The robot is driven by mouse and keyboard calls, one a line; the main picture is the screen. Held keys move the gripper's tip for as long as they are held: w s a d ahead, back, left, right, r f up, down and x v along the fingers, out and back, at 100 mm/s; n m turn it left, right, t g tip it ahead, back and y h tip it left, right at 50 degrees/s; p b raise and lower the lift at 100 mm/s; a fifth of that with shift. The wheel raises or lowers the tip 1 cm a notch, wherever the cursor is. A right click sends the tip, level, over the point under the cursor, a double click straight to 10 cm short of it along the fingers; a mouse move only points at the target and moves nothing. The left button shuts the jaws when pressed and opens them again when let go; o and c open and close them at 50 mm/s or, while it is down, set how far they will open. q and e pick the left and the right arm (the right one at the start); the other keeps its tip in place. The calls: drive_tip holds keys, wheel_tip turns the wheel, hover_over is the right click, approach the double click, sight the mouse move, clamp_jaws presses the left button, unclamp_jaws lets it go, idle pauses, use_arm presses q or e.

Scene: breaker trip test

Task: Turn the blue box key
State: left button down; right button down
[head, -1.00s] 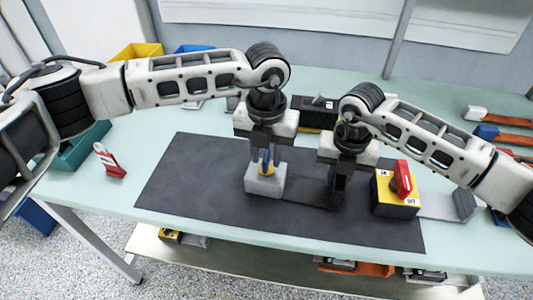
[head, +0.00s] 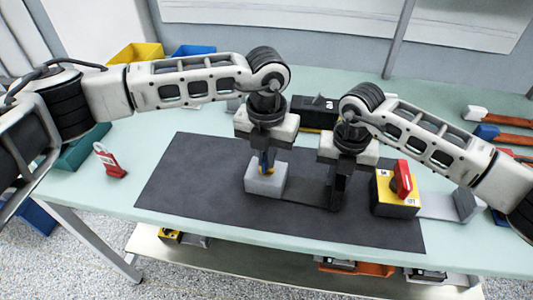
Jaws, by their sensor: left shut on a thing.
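A grey box (head: 264,180) stands on the dark mat (head: 190,190), with a blue key (head: 266,167) upright on its top and a little yellow showing beside it. My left gripper (head: 267,160) points down over the box and is shut on the blue key. The fingers hide part of the key. My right gripper (head: 337,195) points down at the mat to the right of the grey box, by a dark upright part. Its fingertips are dark against the mat, and I cannot tell if they are open.
A yellow and black box with a red switch (head: 402,180) stands at the mat's right. A red tag (head: 110,165) lies on the table at left. Bins, a black device (head: 316,110) and red-handled tools (head: 500,117) lie farther back. The mat's left part is clear.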

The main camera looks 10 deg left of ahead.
use_arm(q)
drive_tip(key=m, duration=0.8)
drive_tip(key=shift+m, duration=0.3)
drive_tip(key=m, duration=0.4)
drive_tip(key=shift+m, duration=2.3)
drive_tip(key=c, duration=1.5)
unclamp_jaws()
drive_tip(key=shift+c, duration=0.2)
drive_tip(key=shift+r, duration=0.1)
